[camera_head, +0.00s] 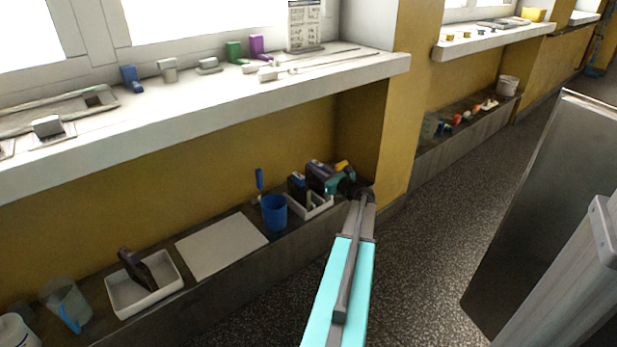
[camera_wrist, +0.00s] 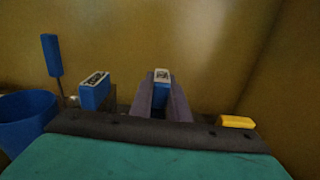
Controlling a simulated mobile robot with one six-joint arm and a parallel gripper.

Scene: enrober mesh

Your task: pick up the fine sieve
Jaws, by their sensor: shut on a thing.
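My gripper (camera_wrist: 161,96) has its two grey-purple fingers closed on a blue handle (camera_wrist: 161,84) with a pale, marked top label. The mark is too small to read, and the part below the handle is hidden, so I cannot tell for certain that this is the fine sieve. A similar blue handle (camera_wrist: 95,91) with a marked top stands to the left, apart from my fingers. In the head view my gripper (camera_head: 318,172) is at the white bin (camera_head: 318,212) on the low ledge; my wrist covers part of the area.
A blue cup (camera_head: 273,214) with a blue-handled tool (camera_head: 259,180) stands left of the bin. A yellow piece (camera_wrist: 237,122) lies to the right. A bare white board (camera_head: 222,246) and another white bin (camera_head: 150,301) are further left. A wall pillar (camera_head: 398,110) stands right.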

